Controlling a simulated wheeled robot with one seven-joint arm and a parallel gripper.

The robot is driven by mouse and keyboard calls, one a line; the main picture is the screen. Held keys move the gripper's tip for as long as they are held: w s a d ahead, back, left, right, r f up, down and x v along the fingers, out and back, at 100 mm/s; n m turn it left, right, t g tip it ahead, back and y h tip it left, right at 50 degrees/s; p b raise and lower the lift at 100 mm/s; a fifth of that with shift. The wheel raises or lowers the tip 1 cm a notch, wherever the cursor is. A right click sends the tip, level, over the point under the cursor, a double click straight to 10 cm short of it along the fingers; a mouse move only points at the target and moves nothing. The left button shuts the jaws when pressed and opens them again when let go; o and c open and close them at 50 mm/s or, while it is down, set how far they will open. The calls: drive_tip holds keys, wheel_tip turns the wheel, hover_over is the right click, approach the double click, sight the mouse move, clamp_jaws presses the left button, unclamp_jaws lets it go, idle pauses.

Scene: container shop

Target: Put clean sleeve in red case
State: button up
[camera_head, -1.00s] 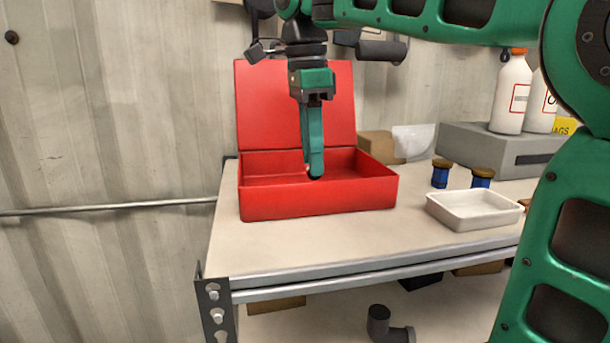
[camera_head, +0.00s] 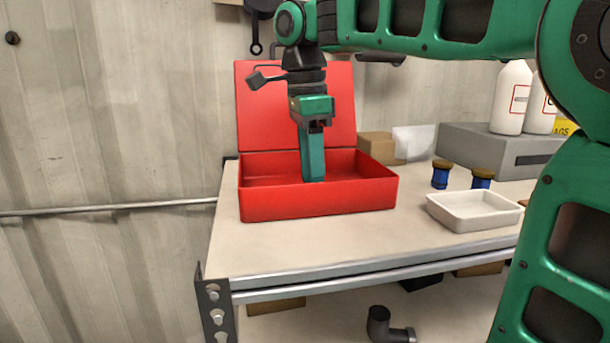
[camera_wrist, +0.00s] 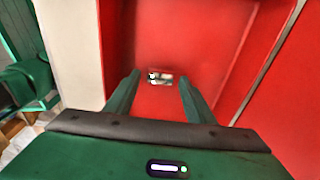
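The red case (camera_head: 262,205) stands open on the bench, its lid (camera_head: 270,110) raised at the back. My gripper (camera_head: 313,180) points down into the case, its fingertips at about the height of the front wall's rim. In the wrist view, my gripper (camera_wrist: 159,78) has its two green fingers apart. A small shiny, pale piece (camera_wrist: 162,79), which looks like the sleeve, shows between the fingertips against the red case floor (camera_wrist: 165,40). A gap shows on each side of it. The head view does not show this piece.
A white tray (camera_head: 480,222) and two blue, brown-topped spools (camera_head: 440,175) stand right of the case. A cardboard box (camera_head: 377,147), a grey box (camera_head: 470,150) and white bottles (camera_head: 512,98) are behind. The bench front left of the tray is clear.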

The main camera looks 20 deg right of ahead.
drive_tip(key=shift+r, duration=0.2)
wheel_tip(320, 180, up, 12)
drive_tip(key=a, duration=0.1)
idle(0.5)
drive_tip(key=shift+s+f, duration=0.1)
